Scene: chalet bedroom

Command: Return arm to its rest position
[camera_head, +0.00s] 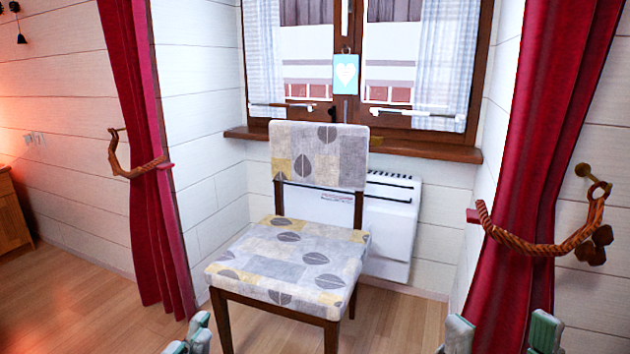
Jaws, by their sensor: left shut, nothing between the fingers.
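My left gripper (190,335) shows at the bottom edge, left of the middle, as pale green fingertips. Its fingers are shut with nothing between them. It appears in front of and to the left of the chair's front leg in the picture. My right gripper (501,333) shows at the bottom right. Its two pale green fingertips stand wide apart with only floor and curtain showing between them. The rest of both grippers and both arms is below the picture edge.
A chair (290,258) with a leaf-patterned seat stands ahead. Behind it are a white heater (395,225) and a window sill (420,148). Red curtains hang at left (140,100) and right (565,120). A wooden cabinet (12,215) stands far left. Floor (95,310) at left is clear.

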